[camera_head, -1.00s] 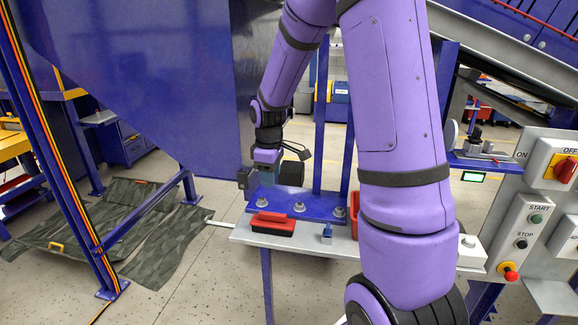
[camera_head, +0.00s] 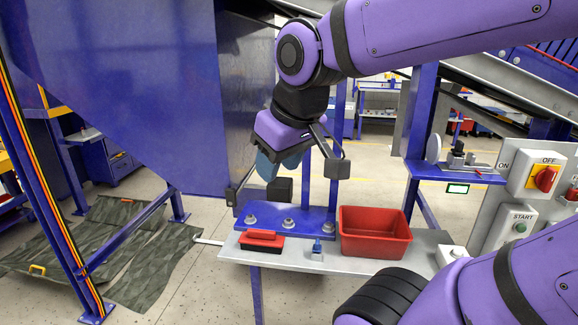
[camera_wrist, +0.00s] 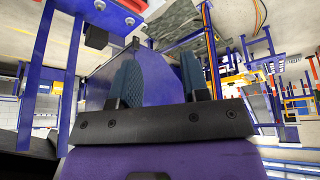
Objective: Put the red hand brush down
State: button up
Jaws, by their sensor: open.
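The red hand brush (camera_head: 262,240) lies on the grey shelf, red side up with a dark lower part, near the shelf's left end. My gripper (camera_head: 270,168) is above and behind it, apart from it, near the blue wall. In the wrist view my gripper (camera_wrist: 158,82) shows two blue-grey fingers spread apart with nothing held between them. The brush does not show clearly in the wrist view.
The grey shelf (camera_head: 345,262) also carries a red bin (camera_head: 375,232) and a small blue item (camera_head: 317,247). A blue bolted plate (camera_head: 305,226) lies behind the brush. A control panel (camera_head: 520,210) stands at right.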

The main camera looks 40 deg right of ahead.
jog(key=s, duration=0.3)
jog(key=shift+a+r+m, duration=0.15)
jog(key=shift+a+m, duration=0.15)
jog(key=shift+o, duration=0.5)
dwell(0.6)
